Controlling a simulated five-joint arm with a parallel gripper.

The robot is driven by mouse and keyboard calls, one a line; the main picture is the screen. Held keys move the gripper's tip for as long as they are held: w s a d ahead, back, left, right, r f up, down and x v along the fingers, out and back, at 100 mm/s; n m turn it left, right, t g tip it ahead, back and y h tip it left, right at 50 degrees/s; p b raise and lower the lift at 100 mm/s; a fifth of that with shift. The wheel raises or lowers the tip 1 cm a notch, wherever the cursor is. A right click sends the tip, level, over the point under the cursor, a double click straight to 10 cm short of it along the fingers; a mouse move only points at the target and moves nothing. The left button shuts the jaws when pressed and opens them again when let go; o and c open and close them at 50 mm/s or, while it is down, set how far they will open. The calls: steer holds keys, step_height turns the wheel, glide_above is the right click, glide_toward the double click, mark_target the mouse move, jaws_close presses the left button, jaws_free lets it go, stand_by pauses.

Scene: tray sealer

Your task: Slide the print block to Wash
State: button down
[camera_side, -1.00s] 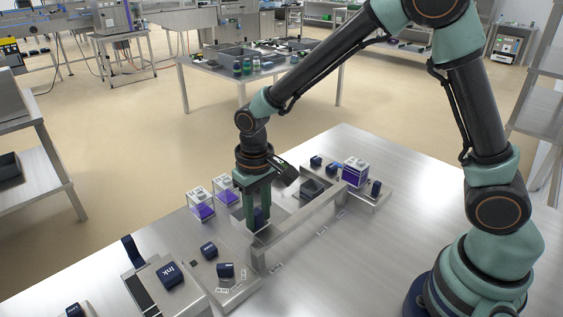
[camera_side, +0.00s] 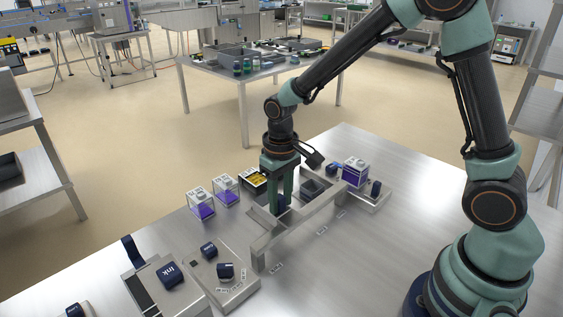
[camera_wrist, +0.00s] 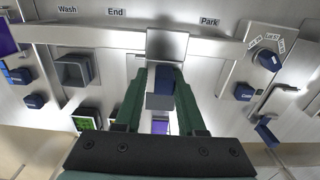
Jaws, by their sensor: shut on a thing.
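The dark blue print block shows between the fingers of my gripper (camera_side: 281,205) in the side view, partly hidden by them. In the wrist view my gripper (camera_wrist: 160,98) is shut on the print block (camera_wrist: 159,102), below a grey metal plate (camera_wrist: 167,45) on the rail (camera_wrist: 100,35). The Wash label (camera_wrist: 67,9) is at the far left of the rail, the End label (camera_wrist: 116,13) lies between, and the Park label (camera_wrist: 209,21) is at right. The block stands between End and Park, nearer End.
A dark grey open box (camera_wrist: 75,70) stands near the Wash and End side. A purple-filled container (camera_side: 355,172) stands beyond the rail's far end.

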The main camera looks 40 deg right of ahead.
steer(key=d, duration=1.5)
steer(key=shift+s+d+f, duration=0.15)
steer(key=shift+d+f, duration=0.2)
steer(key=shift+f, duration=0.1)
stand_by(0.7)
steer(key=shift+d, duration=0.2)
steer(key=c, duration=0.7)
jaws_free()
step_height(320, 180, up, 7)
steer(key=shift+r, duration=0.15)
